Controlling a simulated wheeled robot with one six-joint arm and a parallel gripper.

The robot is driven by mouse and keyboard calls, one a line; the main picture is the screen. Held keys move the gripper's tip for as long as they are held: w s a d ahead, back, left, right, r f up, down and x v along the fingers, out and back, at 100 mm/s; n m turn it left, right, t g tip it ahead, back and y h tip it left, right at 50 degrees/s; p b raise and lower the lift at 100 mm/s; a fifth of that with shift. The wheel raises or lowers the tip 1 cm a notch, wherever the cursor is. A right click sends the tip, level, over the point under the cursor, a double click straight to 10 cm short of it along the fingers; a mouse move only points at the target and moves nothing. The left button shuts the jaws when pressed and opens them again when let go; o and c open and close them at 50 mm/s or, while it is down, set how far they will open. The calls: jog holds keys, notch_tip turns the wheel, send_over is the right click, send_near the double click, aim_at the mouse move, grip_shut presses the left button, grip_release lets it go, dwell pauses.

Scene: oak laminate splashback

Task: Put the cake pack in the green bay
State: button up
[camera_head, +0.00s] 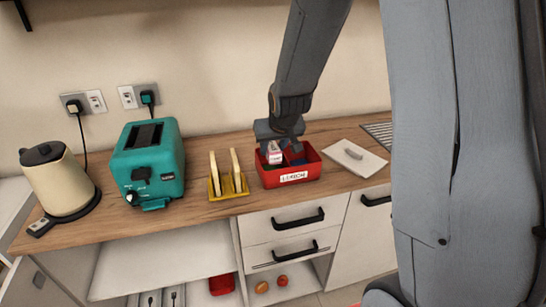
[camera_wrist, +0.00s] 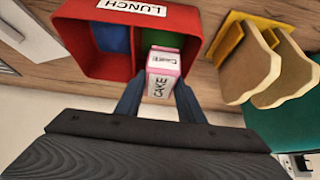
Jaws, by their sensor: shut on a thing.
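The cake pack (camera_wrist: 163,66) is a small pink and white box with CAKE lettering. It also shows in the head view (camera_head: 275,154). My gripper (camera_wrist: 157,92) is shut on it, one finger on each side. The red lunch box (camera_head: 292,177) stands on the counter under my gripper, with a LUNCH label (camera_wrist: 134,6) on its front. Its green bay (camera_wrist: 163,40) is right at the pack's far end in the wrist view, beside the blue bay (camera_wrist: 111,38). The pack is at the green bay's opening; I cannot tell how deep it reaches.
A yellow rack (camera_head: 229,187) with two upright bread slices stands left of the box. Further left are a teal toaster (camera_head: 148,164) and a cream kettle (camera_head: 61,184).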

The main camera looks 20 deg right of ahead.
aim_at(273, 160)
notch_tip(273, 160, down, 4)
jog(key=shift+r+p, duration=0.15)
jog(key=shift+p, duration=0.15)
jog(key=shift+f, duration=0.45)
jog(key=shift+f+b, duration=0.15)
jog(key=shift+b, duration=0.2)
jog(key=o, duration=0.8)
